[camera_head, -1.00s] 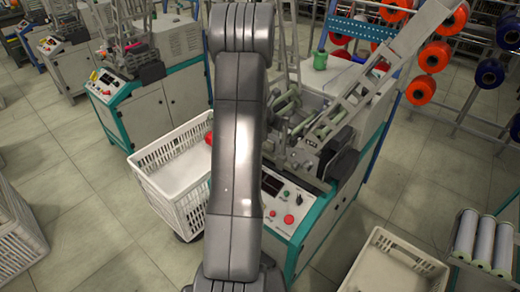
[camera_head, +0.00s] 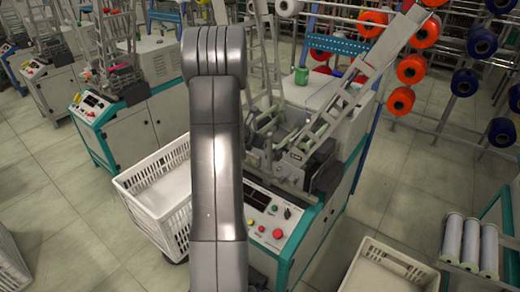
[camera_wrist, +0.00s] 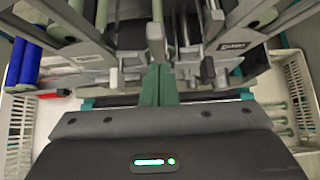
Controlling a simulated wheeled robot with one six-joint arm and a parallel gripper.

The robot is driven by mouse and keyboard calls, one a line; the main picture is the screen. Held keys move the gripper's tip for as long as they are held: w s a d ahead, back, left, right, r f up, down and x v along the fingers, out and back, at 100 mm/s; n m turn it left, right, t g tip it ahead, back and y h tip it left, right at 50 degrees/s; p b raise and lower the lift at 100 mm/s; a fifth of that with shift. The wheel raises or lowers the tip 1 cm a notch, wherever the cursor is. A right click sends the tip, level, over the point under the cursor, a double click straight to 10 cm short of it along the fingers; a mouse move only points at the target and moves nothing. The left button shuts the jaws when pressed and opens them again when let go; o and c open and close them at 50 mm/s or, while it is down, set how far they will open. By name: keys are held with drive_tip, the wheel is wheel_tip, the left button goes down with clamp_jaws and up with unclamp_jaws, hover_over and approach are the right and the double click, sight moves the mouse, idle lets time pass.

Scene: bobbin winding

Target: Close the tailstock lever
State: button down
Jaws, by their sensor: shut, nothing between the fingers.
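The winding machine (camera_head: 322,150) stands right of my arm in the head view, with slanted grey arms and a front control panel (camera_head: 268,212). In the wrist view my gripper (camera_wrist: 158,72) is shut and empty, its green fingers together pointing at the machine's mechanism. A pale upright post (camera_wrist: 113,76) is just left of the fingers and a dark-knobbed lever (camera_wrist: 207,70) is to their right. I cannot tell for certain which part is the tailstock lever, or whether the fingers touch anything. In the head view my arm hides the gripper.
A white crate (camera_head: 136,192) stands left of the machine and another crate (camera_head: 408,264) at the front right. Blue rolls (camera_wrist: 33,64) show at the wrist view's left. A rack of red and blue spools (camera_head: 410,70) stands behind right. Open floor lies at the left.

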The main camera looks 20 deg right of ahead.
drive_tip(key=v, duration=1.1)
drive_tip(key=shift+a, duration=0.15)
drive_tip(key=shift+f, duration=0.1)
drive_tip(key=x, duration=1.1)
drive_tip(key=shift+w+d, duration=0.2)
drive_tip(key=shift+d, duration=0.25)
drive_tip(key=shift+w+d, duration=0.25)
drive_tip(key=shift+w, duration=0.05)
drive_tip(key=shift+a, duration=0.15)
